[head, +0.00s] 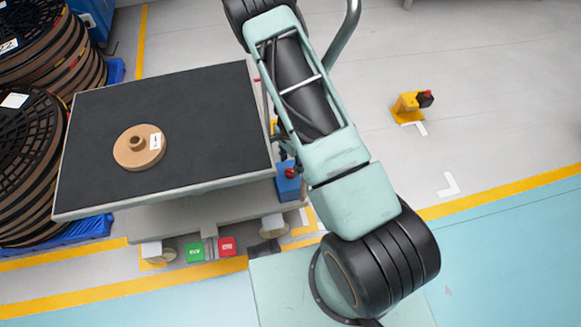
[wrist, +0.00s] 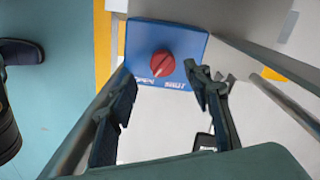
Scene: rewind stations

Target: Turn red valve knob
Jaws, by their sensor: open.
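The red valve knob (wrist: 162,63) sits on the face of a blue box (wrist: 182,37) in the wrist view. White lettering shows on the box below the knob on both sides. In the head view the red knob (head: 291,173) and blue box (head: 288,187) show at the right side of the cart, partly beside my arm. My gripper (wrist: 160,82) is open in the wrist view. Its two dark fingers stand apart, one to each side below the knob, with nothing between them. In the head view my gripper is mostly hidden behind my arm.
A cart with a dark top (head: 200,115) carries a cardboard reel (head: 139,147). A green button box (head: 194,251) and a red one (head: 227,246) are at its foot. Large black reels (head: 30,150) stand at left. A yellow post (head: 407,106) stands at right, with open floor around it.

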